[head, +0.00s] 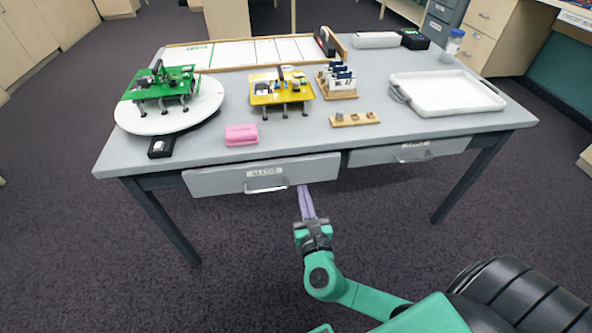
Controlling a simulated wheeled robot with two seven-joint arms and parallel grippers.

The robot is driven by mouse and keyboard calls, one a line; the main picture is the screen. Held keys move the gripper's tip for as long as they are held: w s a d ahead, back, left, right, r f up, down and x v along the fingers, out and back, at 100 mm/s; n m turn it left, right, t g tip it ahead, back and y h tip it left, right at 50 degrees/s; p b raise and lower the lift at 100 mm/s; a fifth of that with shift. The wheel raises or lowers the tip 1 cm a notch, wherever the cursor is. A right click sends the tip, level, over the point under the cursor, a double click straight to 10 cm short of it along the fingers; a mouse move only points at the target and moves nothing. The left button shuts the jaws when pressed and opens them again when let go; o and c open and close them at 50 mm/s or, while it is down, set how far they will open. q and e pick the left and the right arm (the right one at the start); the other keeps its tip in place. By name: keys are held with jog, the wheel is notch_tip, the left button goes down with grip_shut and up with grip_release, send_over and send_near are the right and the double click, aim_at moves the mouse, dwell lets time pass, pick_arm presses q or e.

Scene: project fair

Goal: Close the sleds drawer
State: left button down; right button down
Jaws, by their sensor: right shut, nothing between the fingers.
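The sleds drawer (220,180) is the left one under the grey table. It has a pale grey front, a white label (264,172) and a metal bar handle (266,189). Its front appears to stand slightly proud of the table edge, though the size of the gap is hard to tell. My right gripper (306,203) comes up from below, with pale purple fingers shut and empty. Its tips are at the lower edge of the drawer front, right of the handle; I cannot tell whether they touch. My left gripper is not in view.
A second drawer (375,156) sits to the right under the table (215,148). On top are a white turntable (206,110) with a green board, a yellow board (281,97), a pink block (241,135) and a white tray (447,92). The floor in front is clear.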

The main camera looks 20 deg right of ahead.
aim_at(296, 164)
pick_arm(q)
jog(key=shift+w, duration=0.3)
pick_arm(e)
jog(key=x, duration=0.8)
